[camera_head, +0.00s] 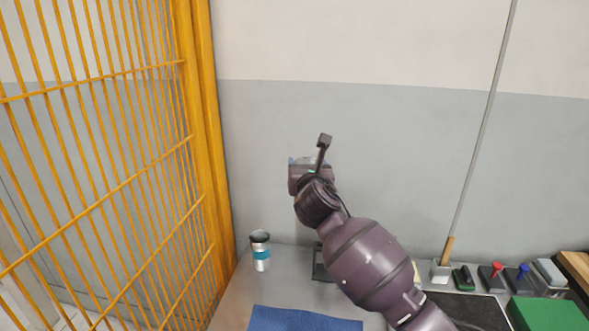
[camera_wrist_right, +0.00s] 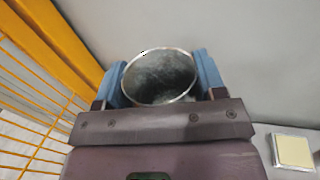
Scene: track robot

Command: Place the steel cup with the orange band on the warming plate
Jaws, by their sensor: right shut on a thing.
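My right gripper (camera_wrist_right: 160,78) is shut on a steel cup (camera_wrist_right: 158,82), whose round open rim shows between the two blue fingers. The cup's band is hidden in this view. In the head view my right gripper (camera_head: 303,162) is raised above the table in front of the grey wall, and the cup in it is hardly visible. A dark flat object (camera_head: 319,262) on the table is partly hidden behind my right arm; I cannot tell whether it is the warming plate. My left gripper is not in view.
Another steel cup with a teal band (camera_head: 261,252) stands upright at the table's left. A yellow barred fence (camera_head: 195,140) rises on the left. A blue mat (camera_head: 300,320) lies in front. Tools and a green block (camera_head: 548,314) are at the right. A pale square (camera_wrist_right: 294,151) shows in the wrist view.

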